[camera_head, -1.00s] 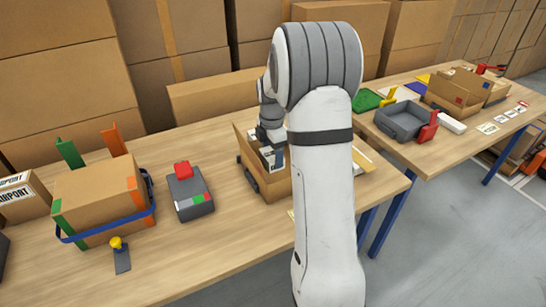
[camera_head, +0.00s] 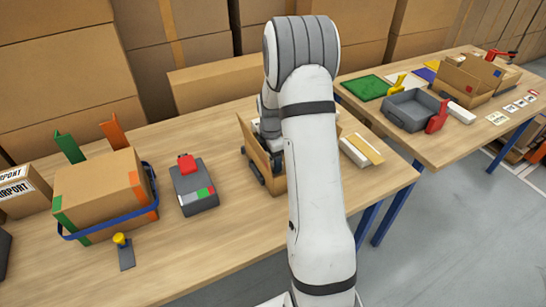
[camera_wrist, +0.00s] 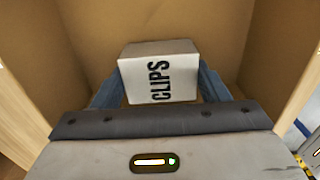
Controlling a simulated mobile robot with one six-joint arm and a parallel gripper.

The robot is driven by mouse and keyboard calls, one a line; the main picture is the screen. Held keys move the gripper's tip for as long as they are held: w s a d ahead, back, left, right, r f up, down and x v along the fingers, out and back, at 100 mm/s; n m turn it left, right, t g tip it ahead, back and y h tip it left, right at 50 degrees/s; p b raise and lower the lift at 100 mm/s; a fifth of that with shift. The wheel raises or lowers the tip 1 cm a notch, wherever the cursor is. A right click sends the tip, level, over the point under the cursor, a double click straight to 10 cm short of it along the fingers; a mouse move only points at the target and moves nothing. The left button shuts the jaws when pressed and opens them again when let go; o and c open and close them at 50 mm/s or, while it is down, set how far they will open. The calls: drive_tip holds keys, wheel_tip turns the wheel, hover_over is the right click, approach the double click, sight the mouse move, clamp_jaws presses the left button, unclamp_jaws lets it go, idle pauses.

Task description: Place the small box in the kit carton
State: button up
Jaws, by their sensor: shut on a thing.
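The small box (camera_wrist: 158,73) is white with "CLIPS" in black on it. In the wrist view my gripper (camera_wrist: 158,90) is shut on it, with a blue finger at each side. The box is between the brown walls of the open kit carton (camera_wrist: 85,30); I cannot tell whether it touches the floor. In the head view the carton (camera_head: 256,152) stands on the near table, largely hidden behind my arm. The box and my fingertips are hidden there too.
A strapped carton (camera_head: 95,195) and a grey device with a red top (camera_head: 194,188) stand left of the kit carton. A white and tan item (camera_head: 360,150) lies to its right. A second table (camera_head: 450,145) holds a grey tray (camera_head: 408,110) and an open carton.

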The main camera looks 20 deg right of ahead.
sight(271, 159)
drive_tip(key=shift+f, duration=0.1)
drive_tip(key=shift+f, duration=0.15)
drive_tip(key=o, duration=1.1)
wheel_tip(271, 159, up, 12)
drive_tip(key=shift+r+b, duration=0.2)
drive_tip(key=shift+b, duration=0.1)
